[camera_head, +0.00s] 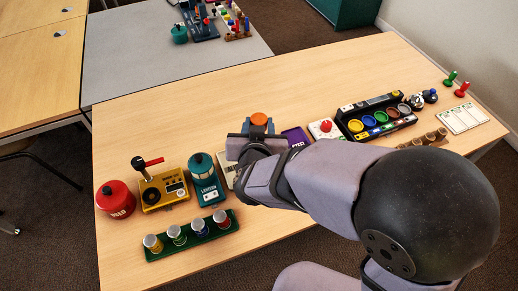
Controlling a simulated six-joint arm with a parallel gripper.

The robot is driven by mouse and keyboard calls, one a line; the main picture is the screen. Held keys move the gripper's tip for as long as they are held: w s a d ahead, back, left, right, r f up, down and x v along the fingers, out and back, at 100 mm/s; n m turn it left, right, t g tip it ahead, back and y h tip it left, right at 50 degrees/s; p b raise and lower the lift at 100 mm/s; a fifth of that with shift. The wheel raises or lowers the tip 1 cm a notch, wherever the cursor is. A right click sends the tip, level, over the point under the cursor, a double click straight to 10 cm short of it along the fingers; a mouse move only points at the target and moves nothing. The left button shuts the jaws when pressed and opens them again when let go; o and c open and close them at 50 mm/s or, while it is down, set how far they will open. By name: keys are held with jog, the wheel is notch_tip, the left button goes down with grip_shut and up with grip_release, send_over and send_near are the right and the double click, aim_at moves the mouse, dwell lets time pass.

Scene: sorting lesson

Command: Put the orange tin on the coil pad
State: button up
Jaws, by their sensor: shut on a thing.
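The orange tin (259,119) shows as a round orange top at the far end of my gripper (258,128). My gripper is shut on it, and the jaws and wrist hide most of its side. I cannot tell how far it is above the table or whether it touches anything below. I cannot pick out the coil pad for sure; my gripper and arm cover part of the table's middle.
Left of my gripper stand a teal lantern (204,180), a yellow box with a lever (163,189), a red tin (116,200) and a green rack (193,237). To the right are a purple item (296,136), a red-knobbed white box (324,129) and a black tray (350,127). The table's far left is clear.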

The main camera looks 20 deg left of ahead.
jog(key=shift+f+b, duration=1.35)
jog(key=shift+f, duration=3.65)
jog(key=shift+f, duration=0.1)
jog(key=o, duration=1.1)
jog(key=shift+r, duration=0.2)
jog(key=shift+p+v, duration=4)
jog(key=shift+v, duration=1.95)
